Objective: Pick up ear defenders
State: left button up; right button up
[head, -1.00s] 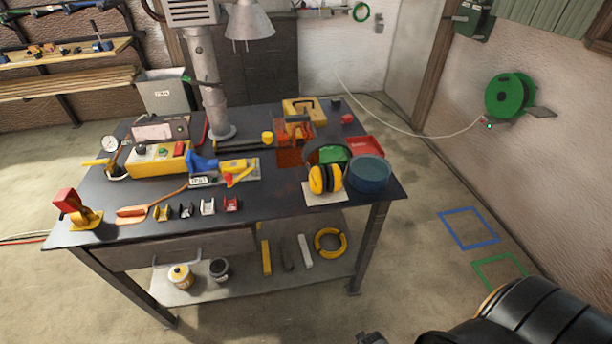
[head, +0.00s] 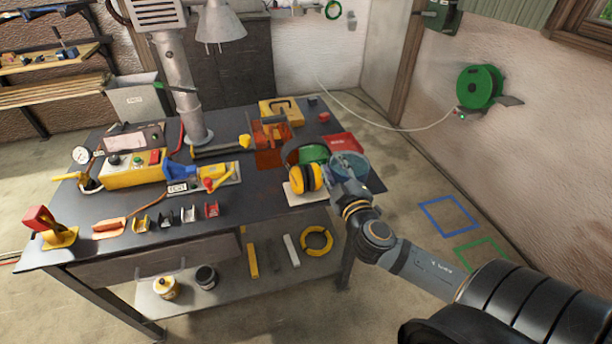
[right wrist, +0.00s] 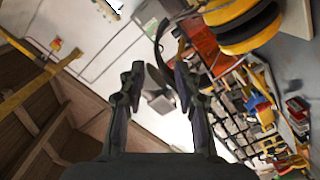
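The ear defenders (head: 307,180), with yellow cups and a black headband, rest on a pale square pad (head: 296,197) at the bench's right front. Their yellow cups (right wrist: 240,22) fill the upper right of the right wrist view. My right gripper (head: 337,188) is just right of the cups in the head view, apart from them as far as I can tell. In the right wrist view its two fingers (right wrist: 157,80) are spread with nothing gripped between them. My left gripper is not in view.
A blue round tub (head: 349,165) stands close behind my right gripper, partly hidden by it. Several small holders and a yellow control box (head: 133,168) occupy the bench's left.

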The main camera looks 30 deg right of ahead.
aim_at(323, 146)
jog(key=x, duration=0.3)
jog(key=p+x, duration=0.1)
jog(key=x, duration=0.3)
jog(key=r+x, duration=0.1)
jog(key=x, duration=0.2)
jog(key=shift+w+f+p, duration=0.1)
jog(key=shift+w+p, duration=0.2)
jog(key=shift+w+f+n, duration=0.1)
jog(key=shift+w+n, duration=0.05)
jog(key=shift+n, duration=0.15)
jog(key=shift+t+y, duration=0.3)
grip_shut()
